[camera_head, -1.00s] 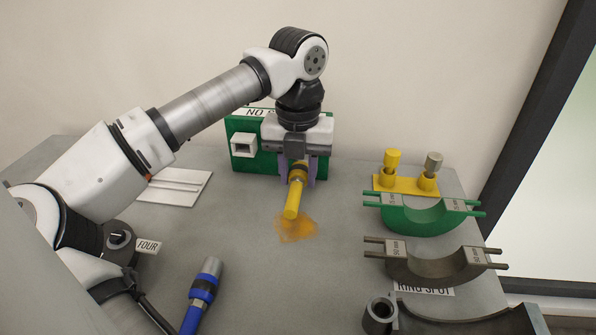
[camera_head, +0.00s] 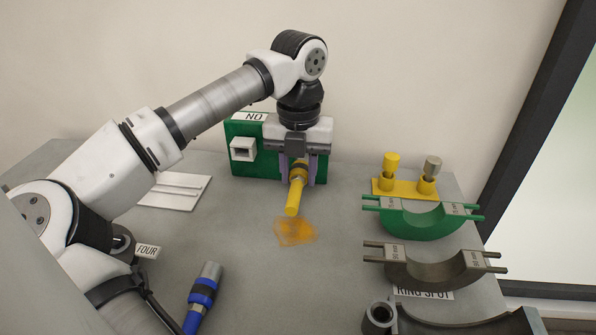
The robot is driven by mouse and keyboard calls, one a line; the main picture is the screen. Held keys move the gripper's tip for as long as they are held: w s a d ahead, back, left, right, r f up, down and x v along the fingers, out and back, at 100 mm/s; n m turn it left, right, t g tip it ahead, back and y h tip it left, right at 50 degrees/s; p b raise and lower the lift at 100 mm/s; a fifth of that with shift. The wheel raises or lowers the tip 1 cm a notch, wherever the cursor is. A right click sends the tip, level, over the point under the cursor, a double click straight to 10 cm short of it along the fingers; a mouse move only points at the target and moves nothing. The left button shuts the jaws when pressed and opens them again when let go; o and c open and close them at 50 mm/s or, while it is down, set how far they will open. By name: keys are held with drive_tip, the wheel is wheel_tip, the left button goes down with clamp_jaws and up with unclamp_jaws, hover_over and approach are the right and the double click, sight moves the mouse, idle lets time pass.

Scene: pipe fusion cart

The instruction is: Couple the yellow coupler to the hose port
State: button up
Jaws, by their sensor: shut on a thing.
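The yellow coupler (camera_head: 295,196) is a short yellow cylinder with a darker collar at its far end. My gripper (camera_head: 300,172) is shut on it near that collar, with a finger on each side. The coupler's near end points toward the camera and slightly down, above the table. Behind my gripper stands a green panel (camera_head: 243,172) with a white square socket (camera_head: 243,148) on its left part. I cannot make out the hose port; my gripper and wrist cover the middle of the panel.
An orange stain (camera_head: 296,232) lies on the table (camera_head: 290,280). A blue coupler (camera_head: 202,291) is at front left. A yellow stand (camera_head: 405,185) with two capped posts, a green half-ring (camera_head: 420,222) and a brown half-ring (camera_head: 430,268) are at right. A white plate (camera_head: 175,191) lies left.

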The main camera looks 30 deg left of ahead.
drive_tip(key=shift+w+a+p, duration=0.15)
drive_tip(key=shift+w+a, duration=0.1)
drive_tip(key=shift+w, duration=0.35)
drive_tip(key=shift+w+a+p, duration=0.15)
drive_tip(key=shift+w+a, duration=0.1)
drive_tip(key=shift+w, duration=0.3)
drive_tip(key=o, duration=1.2)
wheel_tip(320, 180, up, 14)
drive_tip(key=p, duration=0.9)
drive_tip(key=shift+f, duration=0.15)
